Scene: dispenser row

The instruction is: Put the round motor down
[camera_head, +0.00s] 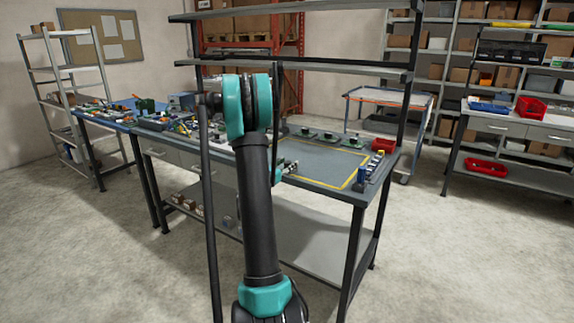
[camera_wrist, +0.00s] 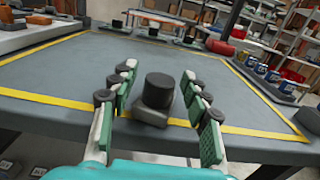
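The round motor (camera_wrist: 160,88), a dark short cylinder on a grey blocky base, stands upright at the near edge of the yellow-outlined area of the workbench (camera_head: 318,160) in the wrist view. It appears to rest on the bench top. My gripper (camera_wrist: 158,72) is open, with one green-padded finger on each side of the motor and visible gaps between the pads and the cylinder. In the head view my arm hides the motor and most of my gripper.
The outlined area beyond the motor is clear. A tray of small containers (camera_head: 370,169) stands at the right. Clutter and shelf posts border the left.

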